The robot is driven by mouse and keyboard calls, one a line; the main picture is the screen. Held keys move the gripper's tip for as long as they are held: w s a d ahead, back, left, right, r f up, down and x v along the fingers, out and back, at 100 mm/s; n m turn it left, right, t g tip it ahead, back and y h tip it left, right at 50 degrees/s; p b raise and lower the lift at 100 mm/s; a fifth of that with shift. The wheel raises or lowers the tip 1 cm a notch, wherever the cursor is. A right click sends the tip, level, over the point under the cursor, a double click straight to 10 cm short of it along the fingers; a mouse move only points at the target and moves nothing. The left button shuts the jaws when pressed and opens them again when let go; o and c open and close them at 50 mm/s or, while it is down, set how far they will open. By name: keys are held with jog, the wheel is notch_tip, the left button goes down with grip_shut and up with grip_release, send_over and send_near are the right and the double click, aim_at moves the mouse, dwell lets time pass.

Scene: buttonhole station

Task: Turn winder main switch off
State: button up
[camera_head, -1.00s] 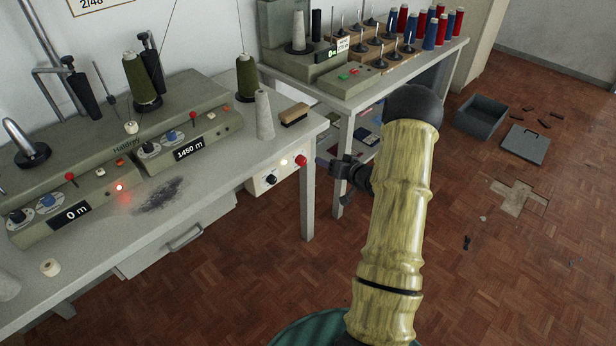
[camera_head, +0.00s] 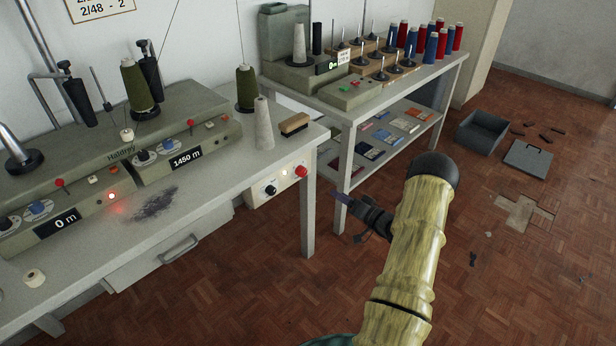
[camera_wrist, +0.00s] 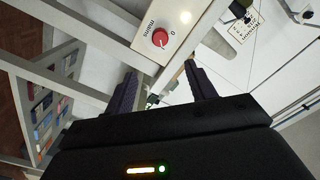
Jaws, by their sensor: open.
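The main switch is a red rotary knob (camera_head: 301,171) on a pale control box (camera_head: 262,195) under the right end of the winder table. A small pale lamp (camera_head: 285,173) and a dark knob (camera_head: 270,190) sit left of it. In the wrist view the red knob (camera_wrist: 160,38) shows beside printed "0" and "mains", just beyond the fingertips. My gripper (camera_head: 342,197) is open and empty, right of and below the knob, apart from it. In the wrist view my two dark fingers (camera_wrist: 161,84) are spread, with the knob above the gap between them.
The winder (camera_head: 120,150) stands on the table with a red light lit and displays of 0 m and 1450 m. A table leg (camera_head: 308,220) stands below the box. A shelved table (camera_head: 345,150) with thread spools is close behind my gripper. The floor at right is mostly open.

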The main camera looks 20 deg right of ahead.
aim_at(304, 173)
jog(key=b+x, duration=0.1)
jog(key=x, duration=1.4)
jog(key=shift+w+a, duration=0.1)
jog(key=shift+w, duration=0.05)
jog(key=shift+c, duration=0.5)
jog(key=c, duration=0.9)
